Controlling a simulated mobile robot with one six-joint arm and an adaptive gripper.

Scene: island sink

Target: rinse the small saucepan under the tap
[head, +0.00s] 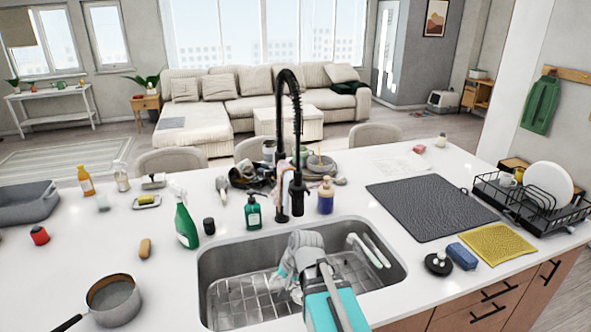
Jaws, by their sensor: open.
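The small saucepan (123,314) stands upright on the white counter at the front left, clear of the sink. Its handle points to the lower left, and its inside looks grey and brownish. The black tap (297,185) with a spring neck rises behind the steel sink (214,262). I cannot make out any running water. My arm reaches in from the bottom, and my gripper (289,280) is over the left-middle of the sink, well to the right of the saucepan. It is open and holds nothing that I can see; its fingertips are hard to make out.
Soap bottles (252,212) flank the tap. Stacked dishes (253,176) lie behind. A dark mat (432,206) and dish rack (520,208) are right.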

